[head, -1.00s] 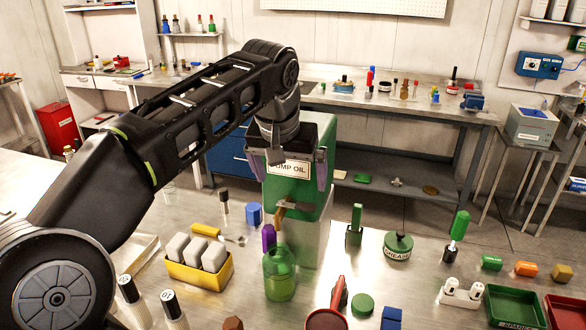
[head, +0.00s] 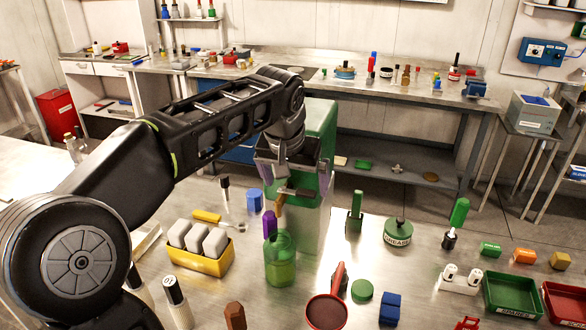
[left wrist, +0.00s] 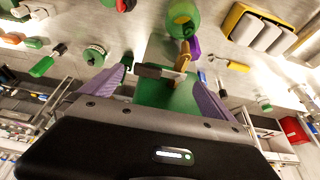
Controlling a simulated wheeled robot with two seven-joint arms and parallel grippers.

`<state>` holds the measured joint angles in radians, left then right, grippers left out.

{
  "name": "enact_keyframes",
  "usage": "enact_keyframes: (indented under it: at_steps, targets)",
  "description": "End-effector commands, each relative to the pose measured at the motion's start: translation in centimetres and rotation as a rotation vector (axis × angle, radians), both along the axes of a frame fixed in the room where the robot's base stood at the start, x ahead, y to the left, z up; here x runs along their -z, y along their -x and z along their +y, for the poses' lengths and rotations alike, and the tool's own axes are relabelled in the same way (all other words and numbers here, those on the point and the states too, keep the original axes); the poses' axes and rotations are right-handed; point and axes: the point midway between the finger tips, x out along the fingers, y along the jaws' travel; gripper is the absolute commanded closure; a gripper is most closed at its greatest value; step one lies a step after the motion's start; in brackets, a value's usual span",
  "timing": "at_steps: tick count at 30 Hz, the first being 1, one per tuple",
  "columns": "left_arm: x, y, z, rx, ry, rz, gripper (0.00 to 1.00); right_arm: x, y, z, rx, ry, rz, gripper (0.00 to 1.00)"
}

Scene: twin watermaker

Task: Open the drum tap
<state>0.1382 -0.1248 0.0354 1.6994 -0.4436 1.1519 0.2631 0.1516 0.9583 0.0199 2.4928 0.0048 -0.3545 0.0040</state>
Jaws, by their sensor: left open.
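The green oil drum (head: 318,120) stands on the bench. Its tap has a brass spout (head: 279,206) and a grey lever (head: 299,193) lying crosswise. In the left wrist view, the spout (left wrist: 184,57) and lever (left wrist: 150,71) lie between my finger ends. My left gripper (head: 296,181) is open in front of the drum's face, its purple-padded fingers on either side of the lever, not visibly gripping it. The gripper hides the drum's label and part of the tap's mounting. A green bottle (head: 280,262) stands below the spout. My right gripper is out of view.
A purple piece (head: 270,224) stands close beside the spout. A yellow tray (head: 207,262) with white blocks is to the left.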

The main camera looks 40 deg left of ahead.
Motion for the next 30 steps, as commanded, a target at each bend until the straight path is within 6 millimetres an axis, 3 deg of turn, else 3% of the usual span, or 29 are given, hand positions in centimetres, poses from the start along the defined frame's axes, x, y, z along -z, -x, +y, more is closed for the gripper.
enact_keyframes:
  at_steps: [12,30]
  targets:
    - [1.06,-0.39,0.15,0.0,0.0,0.0,0.0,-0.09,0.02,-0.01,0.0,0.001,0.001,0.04]
    - [1.02,-0.39,0.15,0.0,0.0,-0.001,0.48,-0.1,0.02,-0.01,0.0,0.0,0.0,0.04]
